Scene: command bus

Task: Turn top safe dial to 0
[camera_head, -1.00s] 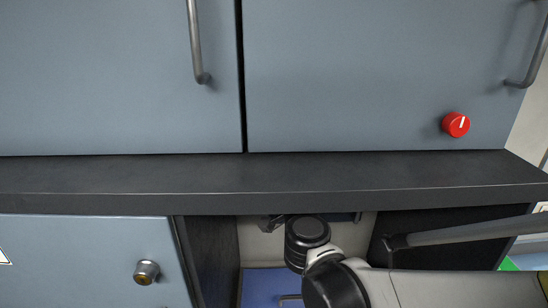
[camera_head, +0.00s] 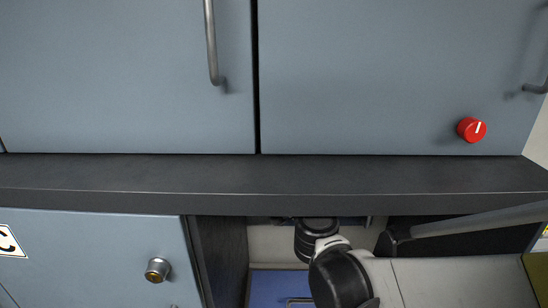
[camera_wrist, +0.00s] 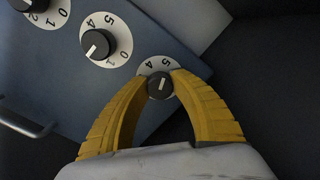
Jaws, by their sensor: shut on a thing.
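In the wrist view my gripper (camera_wrist: 160,84) has its two yellow fingers closed around a black safe dial (camera_wrist: 159,88) on a blue-grey panel (camera_wrist: 145,40). A white line shows on this dial's face. The numbers 4 and 5 show on its white ring, and the fingers hide the rest. A second dial (camera_wrist: 97,46) sits up and left, its white mark toward the lower left. A third dial (camera_wrist: 30,5) is partly cut off at the top left. I cannot tell the held dial's exact reading. The head view shows my arm but not the fingers.
A bar handle (camera_wrist: 28,122) sticks out at the left of the wrist view. In the head view a dark counter (camera_head: 220,180) overhangs the opening with a blue surface (camera_head: 268,285). A red knob (camera_head: 472,130) and a metal knob (camera_head: 157,270) are on nearby doors.

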